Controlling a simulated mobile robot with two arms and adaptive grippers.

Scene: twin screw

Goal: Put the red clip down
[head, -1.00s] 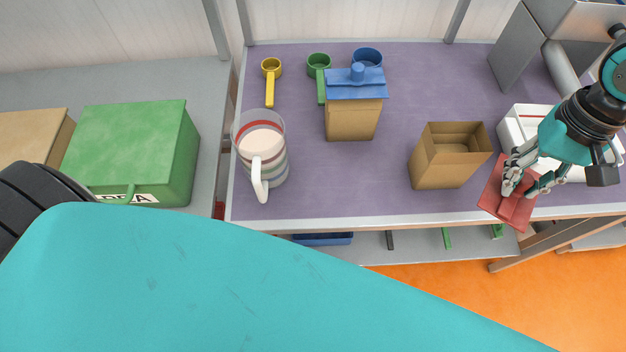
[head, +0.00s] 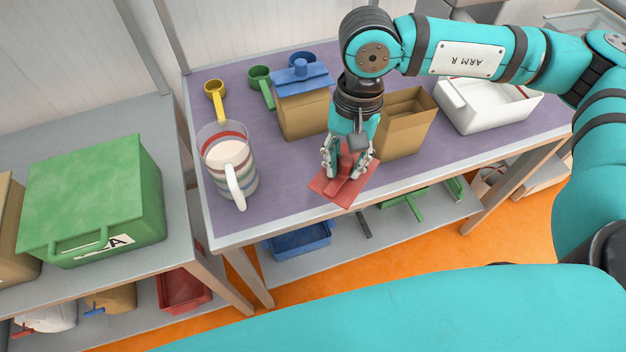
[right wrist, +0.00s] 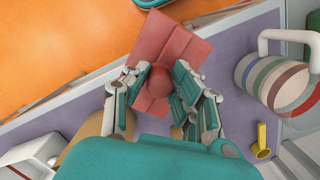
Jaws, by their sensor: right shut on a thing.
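The red clip (head: 336,188) is a flat folded red piece with a raised grip. My right gripper (head: 349,170) is shut on that grip and holds the clip near the front edge of the purple-topped table (head: 285,191). In the right wrist view the red clip (right wrist: 172,52) shows between the fingers of the right gripper (right wrist: 160,92), with a round red knob between the fingertips. Part of the clip reaches past the table edge, over the orange floor. I cannot tell whether it touches the tabletop. My left gripper is not in view.
A striped jug (head: 229,170) stands left of the clip. An open brown box (head: 405,125) and a white tray (head: 490,104) stand to the right. A brown bag with blue clip (head: 303,95) and scoops (head: 262,85) are behind. A green box (head: 95,195) sits on the left table.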

